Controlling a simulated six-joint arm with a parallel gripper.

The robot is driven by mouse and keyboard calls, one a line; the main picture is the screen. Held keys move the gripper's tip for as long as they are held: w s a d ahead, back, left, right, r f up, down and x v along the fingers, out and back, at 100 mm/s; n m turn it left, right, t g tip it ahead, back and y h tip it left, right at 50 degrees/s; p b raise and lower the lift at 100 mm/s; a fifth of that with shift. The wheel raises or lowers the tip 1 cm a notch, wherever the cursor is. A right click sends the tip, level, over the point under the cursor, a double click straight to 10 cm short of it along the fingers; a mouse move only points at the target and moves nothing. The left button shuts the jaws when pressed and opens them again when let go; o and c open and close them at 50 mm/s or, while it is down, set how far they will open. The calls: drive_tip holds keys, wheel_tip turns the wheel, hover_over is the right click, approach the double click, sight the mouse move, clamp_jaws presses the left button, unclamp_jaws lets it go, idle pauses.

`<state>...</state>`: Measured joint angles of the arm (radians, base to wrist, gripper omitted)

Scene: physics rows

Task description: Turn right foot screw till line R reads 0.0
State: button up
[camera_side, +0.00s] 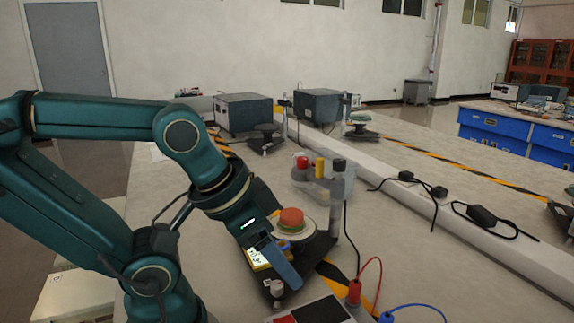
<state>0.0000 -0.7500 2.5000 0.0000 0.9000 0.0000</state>
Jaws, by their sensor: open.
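My gripper (284,268) reaches down over the front of a dark-based apparatus (318,246), with one blue-grey finger plainly in view. It is open; I cannot tell whether anything is between its fingers. A small pale knob, perhaps a foot screw (277,289), shows just below the fingertips. I cannot tell whether they touch it or whether it is the right one.
A box with red and blue plugs and leads (320,310) stands close in front. A raised pale strip (440,215) with black cables crosses at right. Grey instruments (243,112) stand farther back.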

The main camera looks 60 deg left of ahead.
idle(0.8)
drive_tip(key=m+g, duration=0.5)
drive_tip(key=m, duration=0.2)
hover_over(277, 284)
drive_tip(key=f, duration=0.5)
drive_tip(key=shift+w+d, duration=0.2)
drive_tip(key=shift+d, duration=0.2)
drive_tip(key=shift+s+a+f+g, duration=0.2)
drive_tip(key=shift+a+f+g, duration=0.15)
drive_tip(key=shift+f, duration=2.7)
